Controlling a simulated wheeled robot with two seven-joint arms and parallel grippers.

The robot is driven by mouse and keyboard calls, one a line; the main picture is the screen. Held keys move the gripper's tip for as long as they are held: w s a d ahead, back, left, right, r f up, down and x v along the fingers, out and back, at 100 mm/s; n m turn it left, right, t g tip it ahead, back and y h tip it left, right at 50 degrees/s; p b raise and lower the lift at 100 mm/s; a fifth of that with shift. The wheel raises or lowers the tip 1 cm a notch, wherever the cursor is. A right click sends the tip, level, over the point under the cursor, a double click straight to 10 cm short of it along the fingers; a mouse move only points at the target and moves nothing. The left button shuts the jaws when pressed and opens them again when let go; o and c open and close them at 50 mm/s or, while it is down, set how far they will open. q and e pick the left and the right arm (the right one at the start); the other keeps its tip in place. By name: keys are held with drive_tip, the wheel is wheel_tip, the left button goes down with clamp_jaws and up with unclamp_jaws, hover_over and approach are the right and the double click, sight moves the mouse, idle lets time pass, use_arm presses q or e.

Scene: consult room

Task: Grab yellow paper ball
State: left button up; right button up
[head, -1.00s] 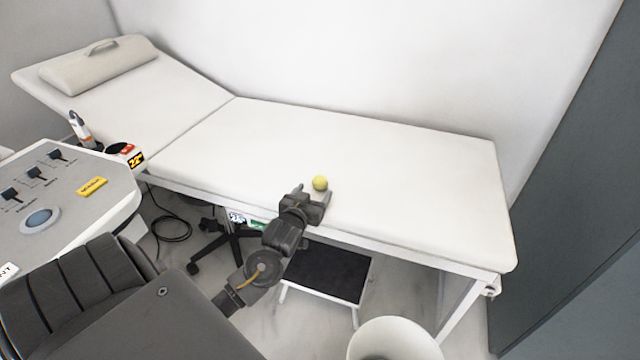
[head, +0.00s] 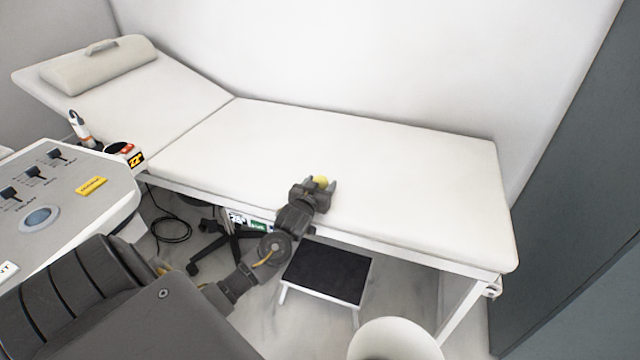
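The yellow paper ball (head: 320,181) is on the white examination bed (head: 400,185), near its front edge. My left gripper (head: 319,184) reaches over the bed edge, with its fingers on either side of the ball. The gripper hides the lower part of the ball. The fingers look spread, and I cannot tell whether either touches the ball. My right gripper is not in view.
A control console (head: 60,200) with knobs stands at the left. A black-topped step stool (head: 327,272) is below the bed, and a white bin (head: 394,342) is at the bottom. The bed around the ball is clear. A dark panel (head: 585,180) stands at the right.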

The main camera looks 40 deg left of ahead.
sight(320, 177)
use_arm(q)
drive_tip(key=c, duration=0.8)
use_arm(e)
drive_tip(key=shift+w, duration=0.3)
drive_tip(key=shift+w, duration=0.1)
use_arm(q)
drive_tip(key=shift+r, duration=0.45)
wheel_tip(320, 177, up, 2)
drive_tip(key=shift+r+p, duration=0.2)
drive_tip(key=shift+p, duration=0.1)
drive_tip(key=s+d+r+p, duration=0.1)
drive_tip(key=s+d+r, duration=0.1)
drive_tip(key=s+r, duration=0.1)
drive_tip(key=s+d+r+p, duration=0.1)
drive_tip(key=s+d+r, duration=0.2)
drive_tip(key=s, duration=0.1)
drive_tip(key=s+d+r+p, duration=0.1)
drive_tip(key=s+d+r, duration=0.2)
drive_tip(key=s, duration=0.1)
drive_tip(key=shift+s+r, duration=0.3)
drive_tip(key=shift+r, duration=0.05)
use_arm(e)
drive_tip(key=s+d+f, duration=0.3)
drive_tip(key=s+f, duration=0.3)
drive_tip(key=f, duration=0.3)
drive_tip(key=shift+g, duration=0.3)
